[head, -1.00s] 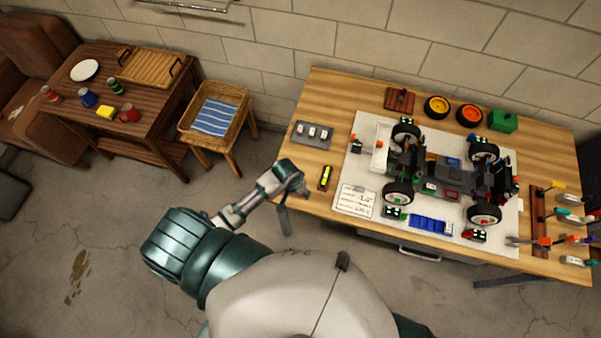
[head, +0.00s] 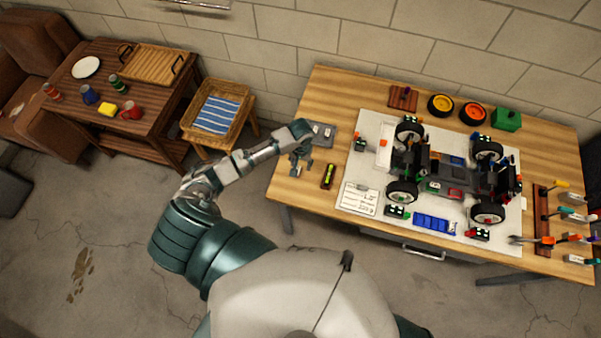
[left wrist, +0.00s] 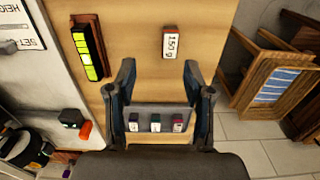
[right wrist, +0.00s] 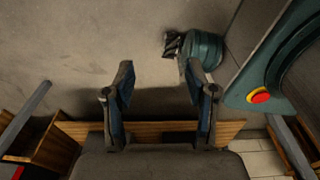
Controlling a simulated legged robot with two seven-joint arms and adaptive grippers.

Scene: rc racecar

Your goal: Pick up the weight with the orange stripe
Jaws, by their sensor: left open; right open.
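A grey tray (head: 330,143) lies at the left end of the workbench, partly behind my left gripper (head: 300,167). In the left wrist view the tray (left wrist: 155,109) holds three small weights (left wrist: 155,123) between my finger bases. A separate white weight marked 150 g (left wrist: 170,42), with a reddish-brown edge, lies on bare wood just beyond the open fingertips of my left gripper (left wrist: 159,70). I cannot make out an orange stripe for sure on any weight. My left gripper is empty above the bench. My right gripper (right wrist: 160,82) is open and empty, away from the weights.
A yellow-green level (head: 328,176) lies beside my left gripper. A white mat (head: 372,133) with a car chassis (head: 440,172) fills the bench middle. A stool with a basket (head: 213,112) stands left of the bench. Wheels and a green box (head: 507,119) sit at the back.

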